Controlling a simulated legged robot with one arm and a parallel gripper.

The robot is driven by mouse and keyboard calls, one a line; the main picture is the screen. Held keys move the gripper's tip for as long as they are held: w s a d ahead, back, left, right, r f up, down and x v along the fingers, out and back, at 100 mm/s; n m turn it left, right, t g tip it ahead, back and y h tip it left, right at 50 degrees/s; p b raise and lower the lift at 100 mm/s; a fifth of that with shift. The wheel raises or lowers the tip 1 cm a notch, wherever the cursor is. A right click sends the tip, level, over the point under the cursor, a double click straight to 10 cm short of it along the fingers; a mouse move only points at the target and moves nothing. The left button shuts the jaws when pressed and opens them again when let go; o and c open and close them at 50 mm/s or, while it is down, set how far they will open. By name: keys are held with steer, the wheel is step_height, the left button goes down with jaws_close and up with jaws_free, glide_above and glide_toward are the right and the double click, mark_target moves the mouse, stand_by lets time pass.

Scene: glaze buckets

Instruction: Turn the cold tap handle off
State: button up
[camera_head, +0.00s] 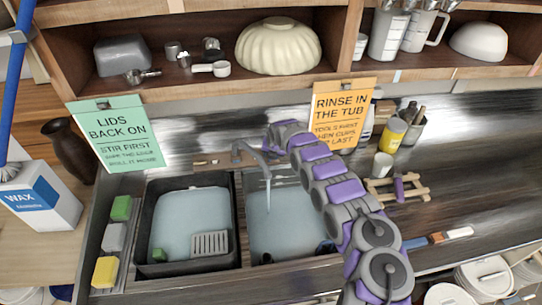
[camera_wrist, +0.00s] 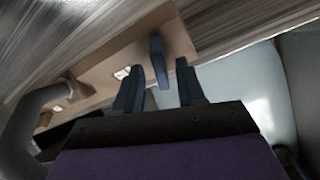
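In the wrist view a small blue tap handle (camera_wrist: 158,62) stands out from a tan base plate (camera_wrist: 105,62). My gripper (camera_wrist: 160,80) is open, its two dark fingers apart. The handle's end lies in the gap between the fingertips, with space visible on both sides. The grey curved spout (camera_wrist: 32,110) is at the left of the wrist view. In the head view the tap (camera_head: 256,155) stands behind the sink, and a thin stream of water (camera_head: 268,195) falls from it into the right basin. My arm hides the blue handle and my fingertips in the head view.
The left basin (camera_head: 150,215) holds water and a grate. An orange sign (camera_head: 341,108) hangs behind my arm, and a green sign (camera_head: 117,140) hangs to the left. A wooden rack (camera_head: 412,192) and a white cup (camera_head: 382,166) stand on the counter to the right.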

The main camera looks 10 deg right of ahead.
steer(key=shift+w+f, duration=0.1)
steer(key=shift+f, duration=0.25)
steer(key=shift+c, duration=0.4)
jaws_close()
